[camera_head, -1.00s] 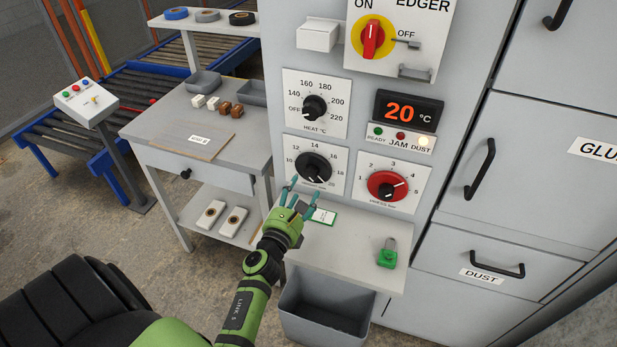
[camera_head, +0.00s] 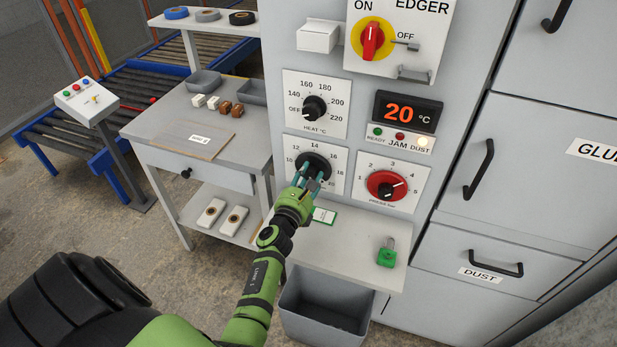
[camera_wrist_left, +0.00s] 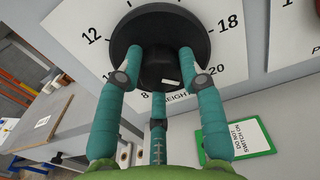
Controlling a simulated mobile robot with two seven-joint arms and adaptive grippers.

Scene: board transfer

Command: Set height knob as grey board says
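The height knob (camera_head: 313,165) is a round black dial on a white plate with numbers, on the machine front. It also shows in the left wrist view (camera_wrist_left: 158,25), with a short white mark low on its grip, near the 20 side. My left gripper (camera_head: 312,180) is at the knob, its teal fingers (camera_wrist_left: 160,58) spread on either side of the central grip. I cannot tell if they touch it. A flat grey-brown board (camera_head: 180,143) with a small white label lies on the side table; the label is too small to read. My right gripper is not in view.
The heat knob (camera_head: 314,108) is above and the red press knob (camera_head: 386,186) is to the right. A green-edged "do not switch on" card (camera_head: 324,216) and a green padlock (camera_head: 387,254) are on the ledge. A grey bin (camera_head: 325,308) stands below.

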